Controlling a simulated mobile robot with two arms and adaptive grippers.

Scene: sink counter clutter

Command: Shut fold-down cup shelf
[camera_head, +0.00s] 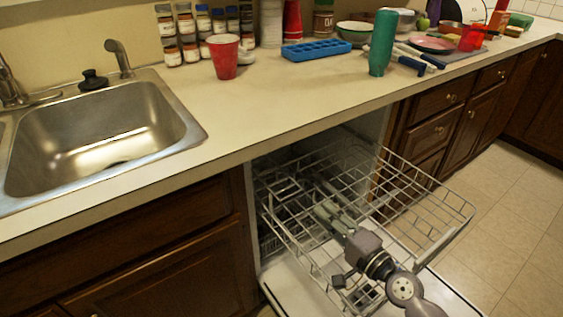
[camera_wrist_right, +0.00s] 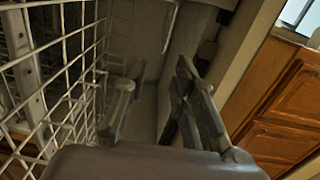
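The dishwasher's upper wire rack (camera_head: 446,205) is pulled out below the counter. I cannot clearly pick out the fold-down cup shelf among the rack's wires, or tell its angle. My right gripper (camera_head: 322,210) is over the rack, pointing toward the dishwasher's interior. In the right wrist view its two fingers (camera_wrist_right: 160,98) are apart with nothing seen between them. Rack wires (camera_wrist_right: 75,75) run close along the left of the fingers there; I cannot tell whether they touch. My left gripper is not in view.
The open dishwasher door (camera_head: 283,283) lies below the rack. The counter edge (camera_head: 235,157) overhangs the dishwasher opening. A red cup (camera_head: 224,57), a blue tray (camera_head: 316,49) and a green bottle (camera_head: 382,43) stand on the counter. Floor (camera_head: 500,225) is clear at the right.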

